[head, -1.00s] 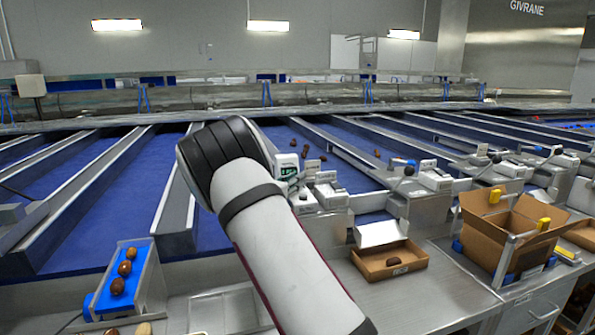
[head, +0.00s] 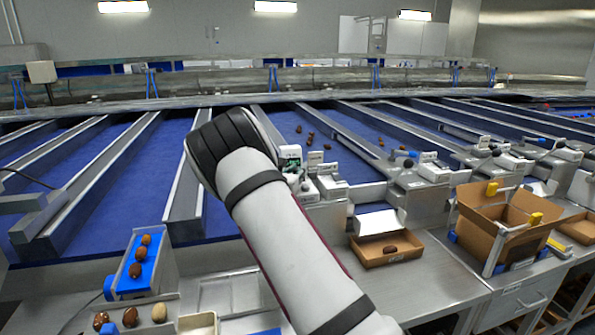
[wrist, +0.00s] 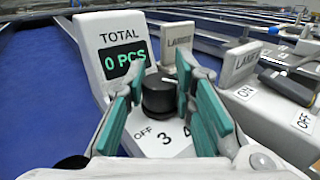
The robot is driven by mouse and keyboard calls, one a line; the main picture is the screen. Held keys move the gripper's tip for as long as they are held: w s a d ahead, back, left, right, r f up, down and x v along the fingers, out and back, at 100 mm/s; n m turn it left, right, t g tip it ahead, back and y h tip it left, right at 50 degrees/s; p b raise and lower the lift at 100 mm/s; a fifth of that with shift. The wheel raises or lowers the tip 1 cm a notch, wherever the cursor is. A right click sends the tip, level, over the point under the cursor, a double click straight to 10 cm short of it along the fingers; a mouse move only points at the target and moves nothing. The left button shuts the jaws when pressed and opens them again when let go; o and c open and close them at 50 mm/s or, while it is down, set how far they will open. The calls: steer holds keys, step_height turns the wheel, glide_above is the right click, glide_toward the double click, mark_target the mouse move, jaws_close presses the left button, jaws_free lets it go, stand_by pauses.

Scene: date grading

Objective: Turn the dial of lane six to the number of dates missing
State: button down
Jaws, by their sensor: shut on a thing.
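The black dial (wrist: 159,95) stands on a white control box in the wrist view. OFF, 3 and 4 show printed around its near side; its pointer setting cannot be told. My gripper (wrist: 160,88) has green fingers, one on each side of the dial, and is shut on it. The display (wrist: 124,61) beside it reads TOTAL 0 PCS in green. In the head view the display (head: 291,162) shows just past my arm, which hides the gripper and dial.
Several dates lie on the blue belt (head: 345,165). A blue chute (head: 125,265) at lower left holds dates, with more in a tray below. A taller open carton (head: 480,235) stands at right. Neighbouring control boxes with OFF and ON switches (wrist: 283,92) sit close to the right.

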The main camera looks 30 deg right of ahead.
mark_target(298, 169)
steer(key=c, duration=1.3)
jaws_free()
step_height(298, 169, up, 10)
steer(key=shift+r, duration=0.1)
